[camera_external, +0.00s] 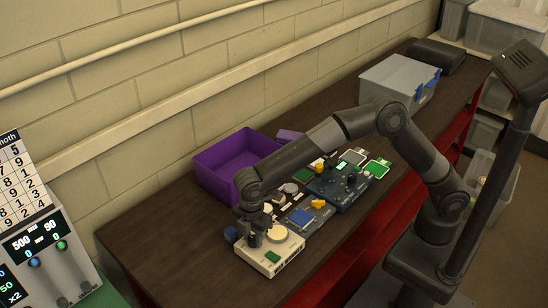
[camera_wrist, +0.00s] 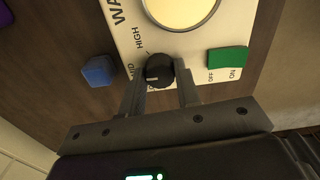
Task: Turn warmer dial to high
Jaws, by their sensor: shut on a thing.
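The warmer (camera_external: 285,256) is a cream box with a round pale plate (camera_external: 276,233) on top and a green on/off switch (camera_external: 271,257), near the bench's front left. In the wrist view its black round dial (camera_wrist: 160,66) has printed MID and HIGH marks to its left and upper left. My gripper (camera_wrist: 157,74) is shut on the dial, a finger on each side. In the external view my gripper (camera_external: 254,240) comes down over the warmer's left end and hides the dial.
A blue block (camera_wrist: 98,71) lies just beside the warmer's dial end. A purple bin (camera_external: 222,170) stands behind. A dark blue panel (camera_external: 338,188), a yellow piece (camera_external: 319,204) and several small boards crowd the bench to the right. A grey crate (camera_external: 398,85) stands farther back.

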